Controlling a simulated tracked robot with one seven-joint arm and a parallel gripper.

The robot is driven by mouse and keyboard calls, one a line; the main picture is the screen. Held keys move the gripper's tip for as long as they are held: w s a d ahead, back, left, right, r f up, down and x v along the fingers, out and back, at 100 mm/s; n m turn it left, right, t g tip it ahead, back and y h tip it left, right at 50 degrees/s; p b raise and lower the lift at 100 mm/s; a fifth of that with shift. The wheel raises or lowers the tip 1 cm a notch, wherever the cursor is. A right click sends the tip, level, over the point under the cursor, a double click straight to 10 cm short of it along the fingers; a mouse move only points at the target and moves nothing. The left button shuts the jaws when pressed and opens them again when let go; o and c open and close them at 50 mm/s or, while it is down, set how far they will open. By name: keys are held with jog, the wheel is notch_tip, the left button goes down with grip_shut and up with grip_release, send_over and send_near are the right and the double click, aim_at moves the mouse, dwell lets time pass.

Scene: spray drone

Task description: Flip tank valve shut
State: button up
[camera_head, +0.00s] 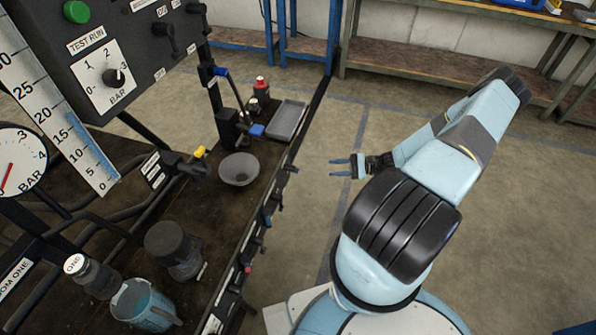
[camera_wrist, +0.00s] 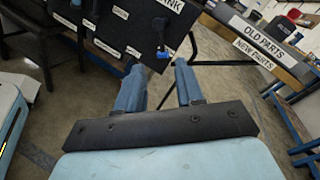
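In the wrist view a black panel carries a white label ending in "ANK" (camera_wrist: 170,5). Just below it is a black valve (camera_wrist: 160,24) with a blue part (camera_wrist: 163,53) under it; the lever's exact position is too small to tell. In the head view a blue-handled valve (camera_head: 220,72) sits at the panel's right edge; I cannot tell whether it is the same one. My gripper (camera_head: 335,168) is open and empty, in free air right of the bench. Its two blue fingers also show apart in the wrist view (camera_wrist: 158,85), below the panel.
The dark bench (camera_head: 215,225) holds a grey bowl (camera_head: 239,170), a grey tray (camera_head: 287,121), a red-capped bottle (camera_head: 261,88) and a blue jug (camera_head: 143,304). A yellow-handled valve (camera_head: 200,152) juts out beside the bowl. Open floor lies right of the bench.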

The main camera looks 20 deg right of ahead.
aim_at(297, 170)
jog(key=shift+m+t, duration=0.7)
jog(key=shift+t, duration=0.2)
jog(key=x, duration=0.4)
jog(key=f+x, duration=0.1)
jog(key=x, duration=0.4)
jog(key=f+x, duration=0.1)
jog(key=x, duration=0.4)
jog(key=shift+s+a, duration=0.15)
grip_shut()
